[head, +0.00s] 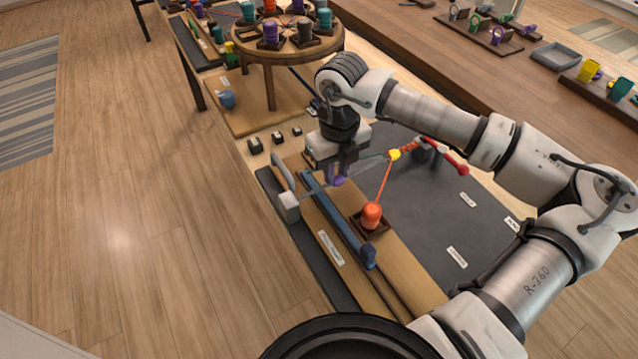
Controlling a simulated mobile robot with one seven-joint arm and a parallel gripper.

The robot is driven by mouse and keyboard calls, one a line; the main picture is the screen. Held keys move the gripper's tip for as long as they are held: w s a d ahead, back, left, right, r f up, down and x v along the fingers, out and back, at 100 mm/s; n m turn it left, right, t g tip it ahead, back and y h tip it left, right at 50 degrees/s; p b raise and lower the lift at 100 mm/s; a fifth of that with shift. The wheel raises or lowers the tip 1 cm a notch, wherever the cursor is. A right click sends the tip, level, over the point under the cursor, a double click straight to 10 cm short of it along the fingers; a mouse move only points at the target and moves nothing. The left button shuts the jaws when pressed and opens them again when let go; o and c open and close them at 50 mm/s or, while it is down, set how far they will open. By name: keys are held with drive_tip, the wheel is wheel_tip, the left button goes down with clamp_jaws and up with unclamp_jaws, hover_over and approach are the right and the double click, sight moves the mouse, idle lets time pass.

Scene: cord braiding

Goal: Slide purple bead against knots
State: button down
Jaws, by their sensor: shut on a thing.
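The purple bead (338,181) shows at the lower end of my gripper (337,172), which points down over the wooden board. My gripper is shut on it; its fingers partly hide it. A thin teal and pale cord runs from near the gripper to a yellow bead (395,155). Right of the yellow bead, a short red-orange knotted stretch (409,147) leads to a dark post with a red handle (456,163). An orange cord (384,182) runs from the yellow bead down to an orange spool (371,215). The purple bead is well apart from the knots.
A blue bar (336,217) lies along the board, with a grey block (289,206) to its left. A round spool stand (290,48) rises behind my gripper. A dark mat (425,215) is mostly clear on the right. Small black blocks (276,137) sit behind left.

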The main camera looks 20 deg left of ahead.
drive_tip(key=w+d+b, duration=0.2)
drive_tip(key=w+d, duration=0.3)
drive_tip(key=shift+d, duration=0.1)
drive_tip(key=c, duration=1.3)
unclamp_jaws()
drive_tip(key=shift+o, duration=0.2)
wheel_tip(320, 180, up, 14)
drive_tip(key=b, duration=0.2)
drive_tip(key=shift+f, duration=0.1)
drive_tip(key=shift+c, duration=0.4)
